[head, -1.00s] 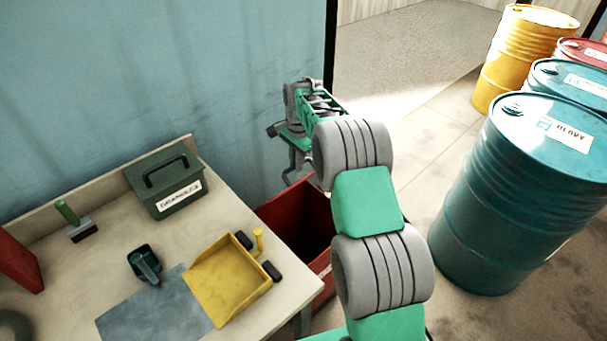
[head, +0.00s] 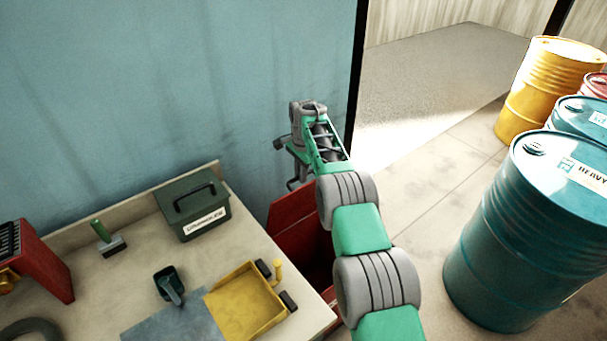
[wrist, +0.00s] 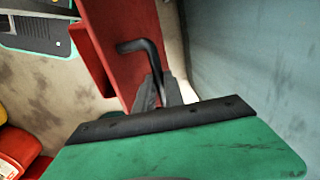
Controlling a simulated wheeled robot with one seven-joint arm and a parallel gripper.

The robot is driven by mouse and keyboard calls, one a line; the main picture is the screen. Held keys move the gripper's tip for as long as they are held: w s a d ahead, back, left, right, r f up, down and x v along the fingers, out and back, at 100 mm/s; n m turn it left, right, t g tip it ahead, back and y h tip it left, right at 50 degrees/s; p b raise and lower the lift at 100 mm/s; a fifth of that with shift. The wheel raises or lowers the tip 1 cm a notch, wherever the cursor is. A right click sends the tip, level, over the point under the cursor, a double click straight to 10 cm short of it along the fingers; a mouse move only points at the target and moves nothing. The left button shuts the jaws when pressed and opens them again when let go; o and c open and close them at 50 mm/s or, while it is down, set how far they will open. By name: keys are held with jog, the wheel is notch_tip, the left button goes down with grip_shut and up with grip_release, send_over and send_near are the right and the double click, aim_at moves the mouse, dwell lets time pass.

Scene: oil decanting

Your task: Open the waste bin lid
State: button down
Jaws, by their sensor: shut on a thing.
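The red waste bin (head: 318,279) stands beside the right end of the bench, partly hidden by my arm. Its red lid (head: 291,206) is raised and tilted up towards the blue wall, and the dark inside shows below it. My gripper (head: 293,183) is at the upper edge of the lid, near the wall. In the wrist view my gripper (wrist: 160,92) is shut on the bent black lid handle (wrist: 143,46), against the red lid (wrist: 125,18). The exact grip is partly hidden by the gripper body.
The bench (head: 140,240) carries a green box (head: 192,207), a yellow tray (head: 245,303), a dark scoop (head: 169,286), a brush (head: 109,239) and a red unit (head: 40,262). Blue drums (head: 515,240) and a yellow drum (head: 545,90) stand right. Open floor lies between.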

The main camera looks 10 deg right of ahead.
jog(key=shift+s+a+f, duration=0.1)
jog(key=shift+s+f, duration=0.15)
jog(key=shift+f, duration=0.25)
jog(key=c, duration=1.9)
grip_release()
jog(key=o, duration=0.3)
jog(key=shift+w+a, duration=0.15)
jog(key=shift+w, duration=0.05)
jog(key=shift+o, duration=0.8)
jog(key=shift+r, duration=0.15)
jog(key=shift+d+r, duration=0.1)
jog(key=shift+d, duration=0.15)
jog(key=shift+r, duration=0.35)
jog(key=r, duration=0.7)
jog(key=shift+s+d, duration=0.1)
jog(key=shift+s, duration=0.15)
jog(key=shift+c, duration=0.2)
